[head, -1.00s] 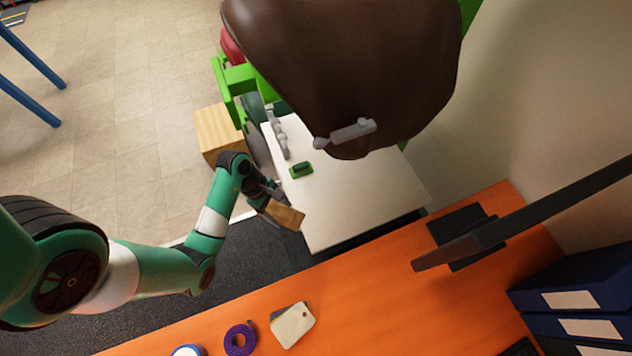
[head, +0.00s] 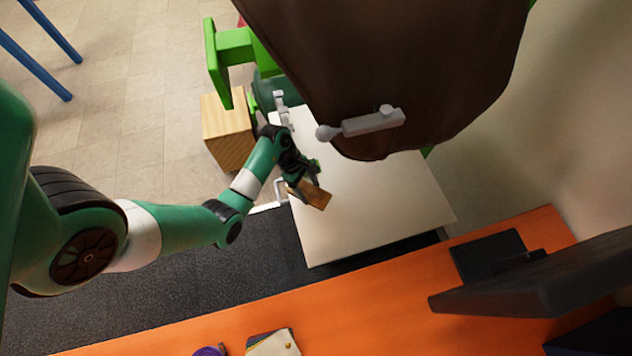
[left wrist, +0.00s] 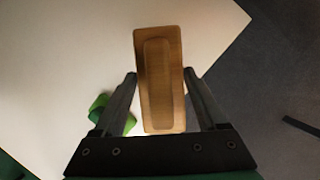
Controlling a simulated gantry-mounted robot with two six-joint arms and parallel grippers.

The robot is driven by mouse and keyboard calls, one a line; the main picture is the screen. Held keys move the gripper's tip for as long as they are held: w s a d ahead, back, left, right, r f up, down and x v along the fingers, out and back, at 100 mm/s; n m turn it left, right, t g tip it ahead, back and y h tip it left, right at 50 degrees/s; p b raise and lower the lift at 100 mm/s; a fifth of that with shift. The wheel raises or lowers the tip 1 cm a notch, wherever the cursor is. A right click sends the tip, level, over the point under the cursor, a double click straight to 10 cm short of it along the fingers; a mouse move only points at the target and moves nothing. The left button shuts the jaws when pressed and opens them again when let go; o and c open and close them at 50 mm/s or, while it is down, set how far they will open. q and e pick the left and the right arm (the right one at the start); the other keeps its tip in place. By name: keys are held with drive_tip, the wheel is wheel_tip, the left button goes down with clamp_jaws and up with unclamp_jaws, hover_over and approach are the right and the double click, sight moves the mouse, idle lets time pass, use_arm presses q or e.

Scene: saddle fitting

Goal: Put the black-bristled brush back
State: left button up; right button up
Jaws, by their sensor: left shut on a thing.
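My left gripper (head: 305,187) is shut on a wooden-backed brush (head: 316,195) and holds it over the left part of the white table (head: 385,205). In the left wrist view the brush's wooden back (left wrist: 160,85) sits between the two fingers (left wrist: 160,78), long side pointing away from the wrist. Its bristles are hidden, so I cannot tell their colour. A green object (head: 314,165) lies on the table just behind the gripper, partly hidden by it; it also shows in the left wrist view (left wrist: 101,112). My right gripper is not in view.
A large brown saddle (head: 390,60) with a grey metal fitting (head: 372,122) hangs over the table's back. A wooden box (head: 229,130) stands left of the table. An orange bench (head: 370,300) runs along the front. The table's right part is clear.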

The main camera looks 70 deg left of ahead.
sight(315, 187)
use_arm(q)
drive_tip(key=w+f, duration=0.1)
drive_tip(key=w+a+f+b, duration=0.1)
drive_tip(key=f, duration=0.1)
drive_tip(key=shift+f, duration=0.25)
drive_tip(key=shift+w+a, duration=0.2)
drive_tip(key=shift+w, duration=0.05)
wheel_tip(315, 187, down, 4)
drive_tip(key=b, duration=0.3)
drive_tip(key=shift+w+a, duration=0.1)
drive_tip(key=shift+w, duration=0.05)
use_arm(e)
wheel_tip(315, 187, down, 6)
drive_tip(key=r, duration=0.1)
use_arm(q)
drive_tip(key=shift+r, duration=0.15)
drive_tip(key=o, duration=1.4)
drive_tip(key=shift+o, duration=0.2)
drive_tip(key=shift+r, duration=0.15)
drive_tip(key=p+v, duration=0.5)
drive_tip(key=v, duration=0.6)
drive_tip(key=shift+a+r, duration=0.15)
drive_tip(key=shift+r, duration=0.2)
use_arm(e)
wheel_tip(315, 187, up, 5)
